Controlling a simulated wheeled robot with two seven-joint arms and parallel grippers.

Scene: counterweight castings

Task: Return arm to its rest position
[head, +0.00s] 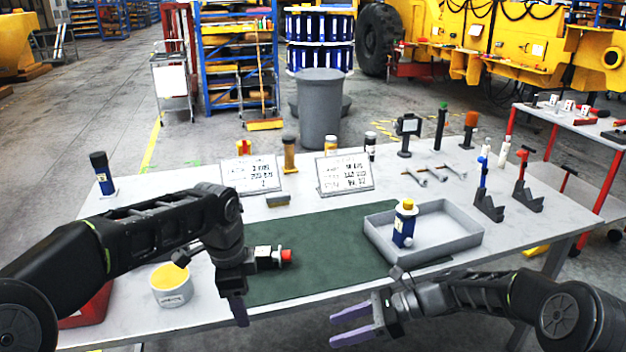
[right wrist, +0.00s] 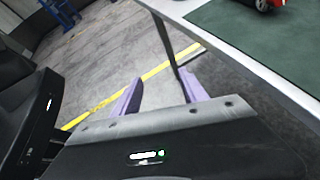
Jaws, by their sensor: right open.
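My right gripper (head: 345,325) is in front of the table's near edge, its two purple fingers apart and pointing left. In the right wrist view its fingers (right wrist: 160,97) are apart with only floor between them. A blue bottle with a yellow cap (head: 404,225) stands upright in the grey tray (head: 468,243).
A white tub with yellow contents (head: 171,287) and a red bin (head: 88,308) are at the left. Two sign cards (head: 345,172) stand behind the mat. Clamp-like stands (head: 488,206) are right of the tray. The table's front edge (right wrist: 250,62) lies close to my right gripper.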

